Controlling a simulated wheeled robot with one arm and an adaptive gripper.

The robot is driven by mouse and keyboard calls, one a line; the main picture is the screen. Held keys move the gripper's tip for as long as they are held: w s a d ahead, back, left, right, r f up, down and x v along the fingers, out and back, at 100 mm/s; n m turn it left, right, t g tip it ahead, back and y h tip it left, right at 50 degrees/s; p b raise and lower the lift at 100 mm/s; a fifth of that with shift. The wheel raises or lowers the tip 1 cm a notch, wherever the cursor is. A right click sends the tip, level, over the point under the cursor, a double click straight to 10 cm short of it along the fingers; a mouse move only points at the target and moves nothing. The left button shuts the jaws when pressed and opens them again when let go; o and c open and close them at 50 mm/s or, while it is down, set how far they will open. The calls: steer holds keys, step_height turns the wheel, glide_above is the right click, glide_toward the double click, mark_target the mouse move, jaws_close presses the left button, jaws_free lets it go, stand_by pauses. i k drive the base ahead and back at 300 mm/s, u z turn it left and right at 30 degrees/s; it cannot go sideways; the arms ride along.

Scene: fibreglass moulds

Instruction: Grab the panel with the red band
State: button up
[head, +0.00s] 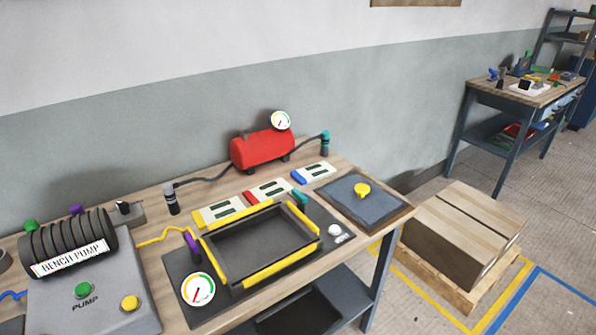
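The panel with the red band (272,186) lies flat on the wooden workbench (162,215), behind the yellow-edged black mould frame (262,274). It is a small pale panel with dark green patches and a red band at its left end. It is the middle one of three similar panels in a row. A panel with a yellow band (232,206) lies to its left, and a panel with a blue band (318,169) lies to its right. My gripper is not in view.
A red tank (262,150) with a gauge stands behind the panels, its dark hose running left. The bench pump (88,290) stands at left. A wooden crate (460,235) stands on the floor at right.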

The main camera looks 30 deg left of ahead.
mark_target(274, 189)
steer(key=i, duration=2.15)
steer(key=u, duration=3.55)
steer(key=i, duration=0.5)
steer(key=u, duration=0.1)
